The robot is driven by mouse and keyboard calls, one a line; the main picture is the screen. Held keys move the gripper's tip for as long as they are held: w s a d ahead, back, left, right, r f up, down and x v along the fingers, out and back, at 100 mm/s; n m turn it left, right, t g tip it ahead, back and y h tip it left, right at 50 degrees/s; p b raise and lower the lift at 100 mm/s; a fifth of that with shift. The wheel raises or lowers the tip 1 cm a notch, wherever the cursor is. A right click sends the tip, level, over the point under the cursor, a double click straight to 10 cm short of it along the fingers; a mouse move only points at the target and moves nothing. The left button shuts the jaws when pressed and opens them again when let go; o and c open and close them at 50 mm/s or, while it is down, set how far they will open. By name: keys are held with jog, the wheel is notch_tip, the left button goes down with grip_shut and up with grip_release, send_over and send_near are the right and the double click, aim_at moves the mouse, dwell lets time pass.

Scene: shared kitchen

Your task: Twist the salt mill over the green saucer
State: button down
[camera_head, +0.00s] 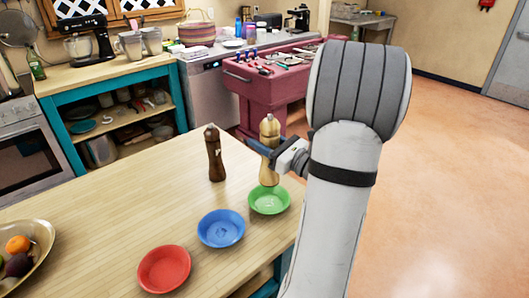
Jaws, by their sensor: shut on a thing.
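A light wooden mill (268,174), which I take to be the salt mill, is upright in my gripper (265,148) at the right end of the wooden table. My gripper is shut around its upper part. The mill's lower end overlaps the far rim of the green saucer (282,207) in this view. I cannot tell whether its base is clear of the saucer or touches it. A dark brown mill (215,160) stands upright on the table to the left of my gripper.
A blue saucer (221,229) and a red saucer (164,270) lie left of the green one. A metal bowl of fruit (40,258) sits at the left edge. The wooden table (120,205) is bare in the middle.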

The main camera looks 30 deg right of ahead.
aim_at(264, 122)
notch_tip(264, 122, up, 6)
jog(key=p, duration=0.3)
jog(key=shift+f+p, duration=0.15)
jog(key=shift+p, duration=0.2)
jog(key=shift+f, duration=0.15)
